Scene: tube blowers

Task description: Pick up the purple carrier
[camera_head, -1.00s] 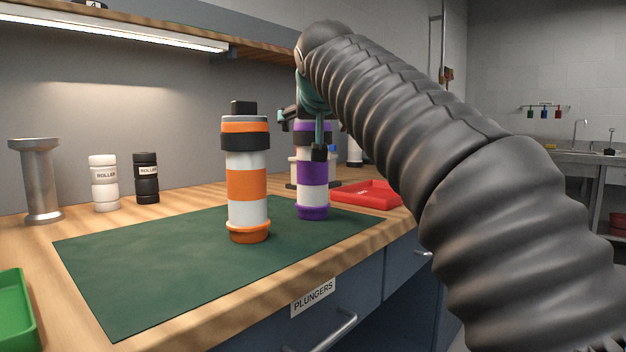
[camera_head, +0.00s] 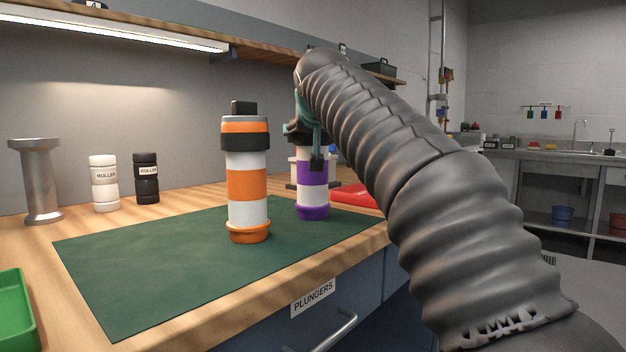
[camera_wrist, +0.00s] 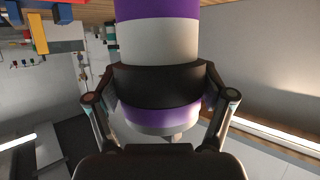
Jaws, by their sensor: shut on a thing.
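The purple carrier (camera_head: 312,174) is a white cylinder with purple bands and a purple base. It stands upright on the green mat (camera_head: 150,270), behind and to the right of the orange carrier (camera_head: 247,185). My gripper (camera_head: 304,150) is at its upper part, which my gripper and arm partly hide. In the wrist view the carrier (camera_wrist: 160,40) fills the middle, with a finger of my gripper (camera_wrist: 160,92) on each side of its black band. My gripper is shut on it.
The orange carrier stands close on the left. A red tray (camera_head: 357,194) lies behind my arm on the right. White (camera_head: 104,183) and black (camera_head: 146,178) roller containers and a metal spool (camera_head: 38,180) stand at the back left. A green tray (camera_head: 14,310) is at the front left.

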